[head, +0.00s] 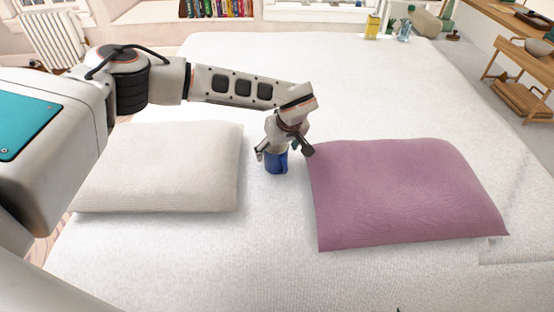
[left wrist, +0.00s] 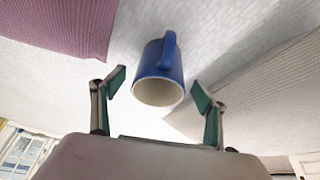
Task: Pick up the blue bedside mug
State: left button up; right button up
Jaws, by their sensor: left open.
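A blue mug (head: 276,161) stands on the white bed (head: 270,230) between two pillows. In the left wrist view the blue mug (left wrist: 160,72) shows its pale inside and its handle, ahead of and between the fingertips. My left gripper (head: 283,152) is just above the mug in the head view and hides part of its top. In the left wrist view the left gripper (left wrist: 158,90) is open, one finger on each side of the mug with gaps; I see no contact. My right gripper is not in view.
A cream pillow (head: 165,170) lies left of the mug and a mauve pillow (head: 405,190) lies close on the right. Small items, including a yellow box (head: 372,27), stand past the bed's far edge. The bed in front of the mug is clear.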

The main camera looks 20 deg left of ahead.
pick_arm(q)
jog(key=shift+x, duration=1.1)
jog(key=c, duration=1.4)
jog(key=shift+r, duration=0.1)
jog(key=shift+c, duration=0.2)
